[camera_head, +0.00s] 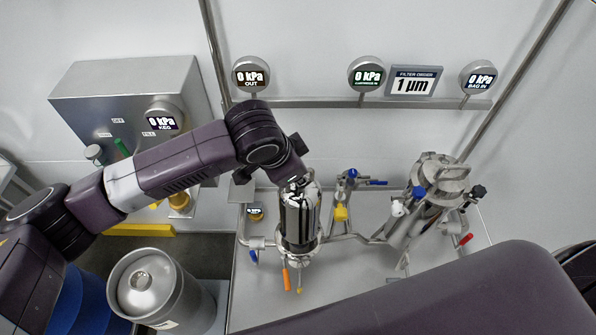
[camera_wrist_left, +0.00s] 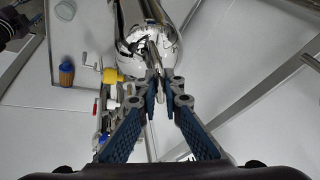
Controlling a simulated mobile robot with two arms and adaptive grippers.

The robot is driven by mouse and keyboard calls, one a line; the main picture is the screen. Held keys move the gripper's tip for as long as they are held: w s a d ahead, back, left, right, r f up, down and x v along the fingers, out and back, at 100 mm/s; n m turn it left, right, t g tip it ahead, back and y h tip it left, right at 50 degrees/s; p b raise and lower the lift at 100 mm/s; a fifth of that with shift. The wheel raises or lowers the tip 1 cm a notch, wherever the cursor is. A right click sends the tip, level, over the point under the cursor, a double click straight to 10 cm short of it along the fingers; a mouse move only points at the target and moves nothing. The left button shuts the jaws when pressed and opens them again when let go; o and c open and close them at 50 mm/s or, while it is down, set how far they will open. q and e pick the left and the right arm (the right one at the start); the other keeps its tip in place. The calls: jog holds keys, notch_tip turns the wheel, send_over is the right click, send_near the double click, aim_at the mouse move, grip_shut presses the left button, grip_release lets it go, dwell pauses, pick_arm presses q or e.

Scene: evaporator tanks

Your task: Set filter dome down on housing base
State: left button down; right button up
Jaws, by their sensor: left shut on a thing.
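The filter dome (camera_head: 299,218) is a shiny, mirror-like steel cylinder with a rounded top, upright near the middle of the head view. In the left wrist view the dome (camera_wrist_left: 147,38) runs away from the fingers. My left gripper (camera_head: 298,184) is shut on the fitting at the dome's top; its fingers (camera_wrist_left: 160,84) close around it in the wrist view. The housing base (camera_head: 298,247) is a steel ring with pipes directly below the dome. I cannot tell whether the dome touches it. My right gripper is not in view.
A tilted steel bag filter vessel (camera_head: 425,205) with clamps stands to the right. A yellow-and-blue valve (camera_head: 341,212) is close beside the dome. A steel keg (camera_head: 160,290) stands at lower left. Pressure gauges (camera_head: 251,74) line the wall rail behind. My right arm crosses the lower right.

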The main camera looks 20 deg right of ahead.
aim_at(295, 189)
pick_arm(q)
jog(key=shift+f+b, duration=0.3)
jog(key=shift+f, duration=0.4)
jog(key=shift+d+p, duration=0.1)
jog(key=shift+p, duration=0.75)
dwell(0.9)
jog(key=shift+f+b, duration=1.05)
jog(key=shift+f, duration=1.3)
jog(key=c, duration=2)
grip_release()
jog(key=shift+s+f, duration=0.1)
jog(key=shift+f, duration=0.1)
jog(key=shift+r, duration=0.1)
